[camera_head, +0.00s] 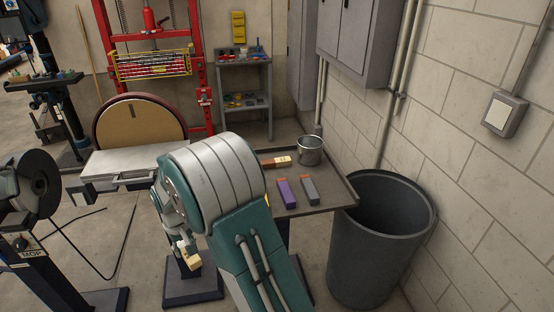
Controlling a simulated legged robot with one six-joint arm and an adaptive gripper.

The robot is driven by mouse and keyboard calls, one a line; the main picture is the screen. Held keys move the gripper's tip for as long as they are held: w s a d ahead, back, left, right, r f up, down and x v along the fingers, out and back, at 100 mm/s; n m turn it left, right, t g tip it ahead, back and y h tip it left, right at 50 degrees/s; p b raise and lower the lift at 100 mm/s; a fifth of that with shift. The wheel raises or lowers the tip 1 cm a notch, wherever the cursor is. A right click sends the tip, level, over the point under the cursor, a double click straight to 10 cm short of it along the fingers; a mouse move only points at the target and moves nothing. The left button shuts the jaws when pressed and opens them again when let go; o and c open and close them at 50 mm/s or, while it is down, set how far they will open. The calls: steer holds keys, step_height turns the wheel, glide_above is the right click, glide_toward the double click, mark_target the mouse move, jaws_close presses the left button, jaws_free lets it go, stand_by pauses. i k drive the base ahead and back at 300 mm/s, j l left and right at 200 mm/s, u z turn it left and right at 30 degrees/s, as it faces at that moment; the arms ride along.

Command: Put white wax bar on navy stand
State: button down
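My gripper (184,246) hangs low at the left of my teal arm, pointing down. A small cream-white block (192,259), which looks like the white wax bar, sits at its fingertips, and the fingers appear shut on it. Below and behind the bar is a dark navy pedestal with a flat square base (193,291) on the floor. A second dark navy pedestal (48,280) marked MOP stands at the left and carries a dark round wheel. I cannot tell which one is the navy stand. My arm hides part of the middle.
A brown-grey bench (325,203) holds a purple bar (287,194), a grey bar (310,192), a brown-and-cream bar (276,162) and a metal cup (310,151). A large grey bin (382,240) stands at the right. A disc sander (140,122) is at the left back.

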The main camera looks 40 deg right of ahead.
mark_target(328, 188)
steer(key=k+l+z, duration=0.15)
steer(key=l+z, duration=0.2)
steer(key=k+l+z, duration=0.15)
steer(key=l+z, duration=0.2)
